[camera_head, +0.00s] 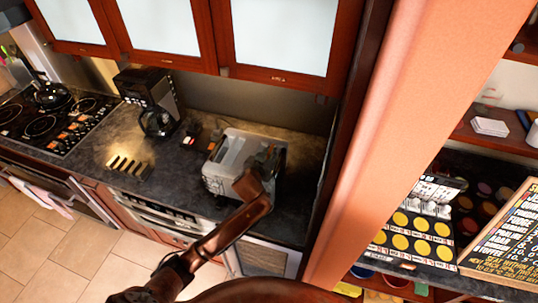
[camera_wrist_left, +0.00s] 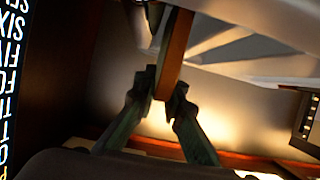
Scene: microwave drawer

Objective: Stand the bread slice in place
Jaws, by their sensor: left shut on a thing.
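My left gripper (camera_head: 266,157) is over the right part of a grey, box-like appliance (camera_head: 232,146) that looks like a toaster, on the dark counter. In the left wrist view the fingertips (camera_wrist_left: 163,92) are shut on a thin brown slab, the bread slice (camera_wrist_left: 176,50), seen edge-on. The slice runs up from the fingers beside a pale surface. I cannot tell whether it touches the appliance or sits in a slot. In the head view the slice is hidden or too small to make out. My right gripper is not in view.
A black coffee maker (camera_head: 149,103) stands left of the appliance, with small items between. A stove (camera_head: 50,118) is further left. Wall cabinets (camera_head: 275,35) hang above. A pink wall edge (camera_head: 415,110) bounds the counter on the right. Counter (camera_head: 170,178) in front is mostly clear.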

